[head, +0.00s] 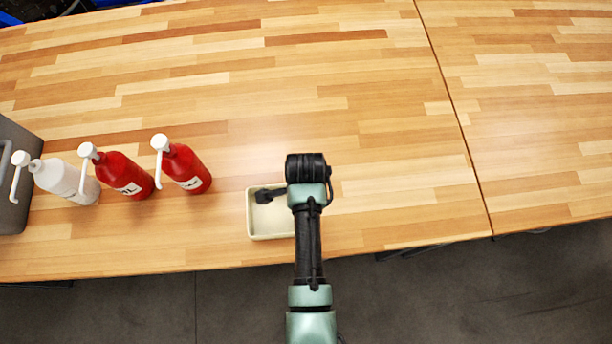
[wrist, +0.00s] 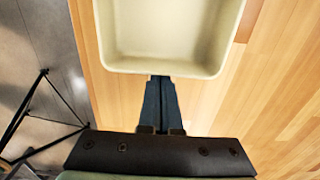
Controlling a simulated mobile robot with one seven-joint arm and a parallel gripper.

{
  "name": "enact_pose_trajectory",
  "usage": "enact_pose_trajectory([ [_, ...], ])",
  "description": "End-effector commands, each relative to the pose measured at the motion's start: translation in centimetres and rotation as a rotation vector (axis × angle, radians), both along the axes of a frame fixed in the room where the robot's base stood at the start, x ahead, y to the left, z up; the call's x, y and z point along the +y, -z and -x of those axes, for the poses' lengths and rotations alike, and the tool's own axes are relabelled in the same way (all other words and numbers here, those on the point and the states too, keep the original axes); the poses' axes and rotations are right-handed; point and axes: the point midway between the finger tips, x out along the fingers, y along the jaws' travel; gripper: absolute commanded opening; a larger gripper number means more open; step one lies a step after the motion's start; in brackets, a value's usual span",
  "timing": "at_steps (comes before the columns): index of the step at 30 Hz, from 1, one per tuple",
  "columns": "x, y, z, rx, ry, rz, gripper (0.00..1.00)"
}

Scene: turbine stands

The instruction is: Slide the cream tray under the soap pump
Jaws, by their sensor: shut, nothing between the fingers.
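The cream tray (head: 271,237) is a shallow open box on the wooden table near the front edge, partly covered by my arm and a dark part above it. In the wrist view the tray (wrist: 165,62) fills the upper middle, and its inside looks empty. My gripper (wrist: 160,82) is shut and empty, its fingertips at the tray's near wall; I cannot tell whether they touch. In the head view the fingers cannot be made out clearly. A white pump bottle (head: 68,180) stands upright at the left, its spout towards the front; its label is unreadable.
Two red pump bottles (head: 126,174) (head: 188,168) stand between the white one and the tray. A grey bin (head: 20,135) is at the far left. The table's front edge (head: 130,274) runs close to the tray. The table behind is clear.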

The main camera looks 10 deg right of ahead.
Motion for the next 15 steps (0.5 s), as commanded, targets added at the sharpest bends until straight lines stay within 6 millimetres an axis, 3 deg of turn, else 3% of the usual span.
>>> enact_pose_trajectory([
  [4,0.2,0.0,0.0,0.001,-0.001,0.0,0.0],
  [7,1.5,-0.2,0.0,0.001,-0.006,0.0,0.0],
  [15,9.3,-0.2,-0.1,0.0,-0.01,0.0,0.0],
])
